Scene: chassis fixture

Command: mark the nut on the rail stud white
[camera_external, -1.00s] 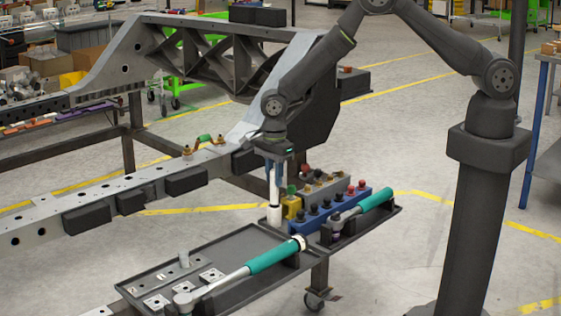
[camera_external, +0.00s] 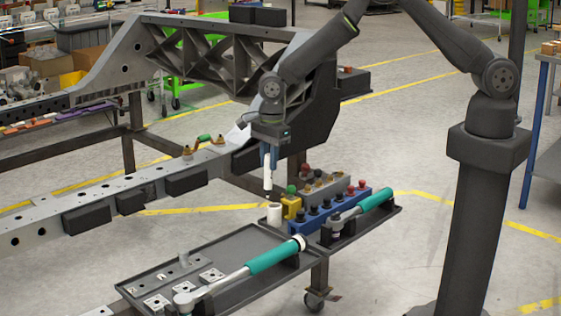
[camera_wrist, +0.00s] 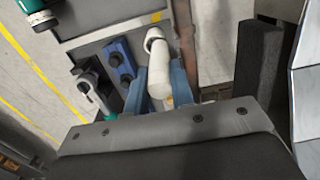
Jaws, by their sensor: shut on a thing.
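My gripper (camera_external: 268,160) is shut on a white marker (camera_external: 267,177), held upright with its dark tip down. The marker hangs just above a white cylindrical holder (camera_external: 274,214) at the tray's back corner, apart from it. In the wrist view the white marker (camera_wrist: 159,82) lies between my blue fingers, with the holder's round mouth (camera_wrist: 154,38) beyond it. On the grey rail (camera_external: 145,182), two brass-coloured stud-and-nut fittings (camera_external: 187,153) (camera_external: 220,142) stand left of my gripper. They are too small to tell any mark on the nuts.
A blue socket rack (camera_external: 325,212), a yellow block (camera_external: 292,207) and a teal-handled wrench (camera_external: 365,203) are right of the holder. A second teal-handled wrench (camera_external: 262,258) lies across the front tray (camera_external: 225,240). The dark frame (camera_external: 312,115) rises behind my gripper.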

